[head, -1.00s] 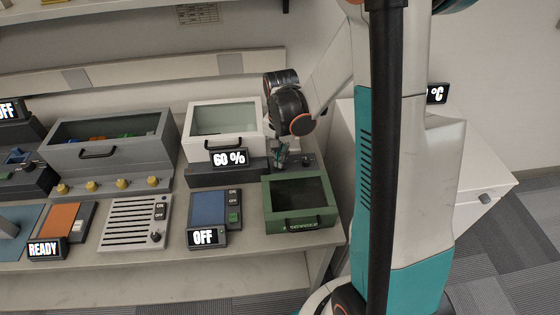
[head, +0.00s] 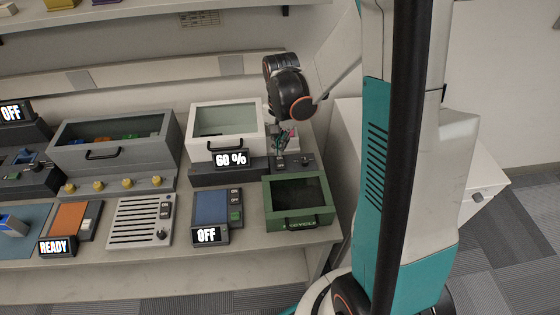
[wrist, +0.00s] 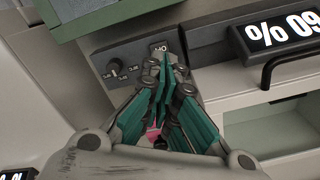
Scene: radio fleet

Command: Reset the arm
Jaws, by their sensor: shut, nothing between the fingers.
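My gripper (head: 281,155) hangs at the right end of the bench in the head view, over a dark control panel (head: 305,164) between the white box and the green bin. In the wrist view its teal fingers (wrist: 166,70) are closed together with nothing between the tips. The tips are close to a light label or button on the dark panel (wrist: 135,62), which also carries a black knob (wrist: 115,66). I cannot tell whether the tips touch the panel. A small pink patch shows between the finger bases.
A green bin (head: 298,222) sits in front. A grey glass-fronted box (head: 108,154) is further left. A white cabinet (head: 483,200) stands behind my arm at the right.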

